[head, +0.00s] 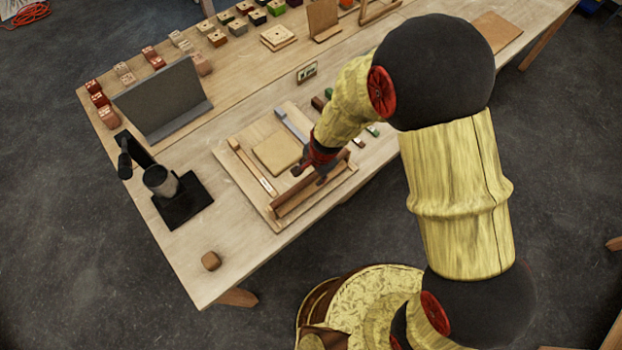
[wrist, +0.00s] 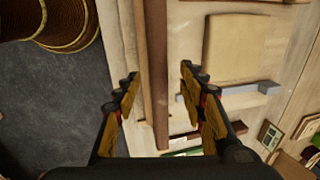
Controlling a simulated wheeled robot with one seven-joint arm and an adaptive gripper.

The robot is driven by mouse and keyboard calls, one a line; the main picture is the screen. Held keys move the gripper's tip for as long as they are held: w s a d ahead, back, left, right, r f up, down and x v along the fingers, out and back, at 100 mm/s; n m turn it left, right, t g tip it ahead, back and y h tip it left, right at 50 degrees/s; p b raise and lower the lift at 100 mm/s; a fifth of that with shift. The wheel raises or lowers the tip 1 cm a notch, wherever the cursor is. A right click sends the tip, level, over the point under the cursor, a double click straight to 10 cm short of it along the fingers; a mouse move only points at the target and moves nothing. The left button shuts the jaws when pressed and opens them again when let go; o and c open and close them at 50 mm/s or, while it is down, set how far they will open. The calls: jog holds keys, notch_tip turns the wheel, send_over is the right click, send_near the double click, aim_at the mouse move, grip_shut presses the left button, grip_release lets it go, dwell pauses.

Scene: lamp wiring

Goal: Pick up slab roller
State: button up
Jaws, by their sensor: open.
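The slab roller appears to be the long brown wooden bar (head: 292,198) along the near edge of a wooden board (head: 230,160). In the wrist view the brown bar (wrist: 155,50) runs top to bottom between my fingertips. My gripper (head: 311,172) is over the bar in the head view and hides part of it. In the wrist view my gripper (wrist: 160,78) is open, with a finger on each side of the bar and gaps beside it. I cannot tell how far the fingertips are above it.
The board also holds a square tan slab (head: 278,152), a pale stick (head: 252,168) and a grey bar (head: 291,126). A black stand with a cylinder (head: 160,181) is to the left. A small brown block (head: 211,261) sits near the table's front corner.

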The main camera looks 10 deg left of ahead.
aim_at(311, 176)
jog(key=f, duration=0.4)
jog(key=shift+w+a+f+b, duration=0.1)
jog(key=shift+a+f+b, duration=0.05)
jog(key=shift+a+b, duration=0.2)
jog(key=shift+c, duration=0.5)
grip_shut()
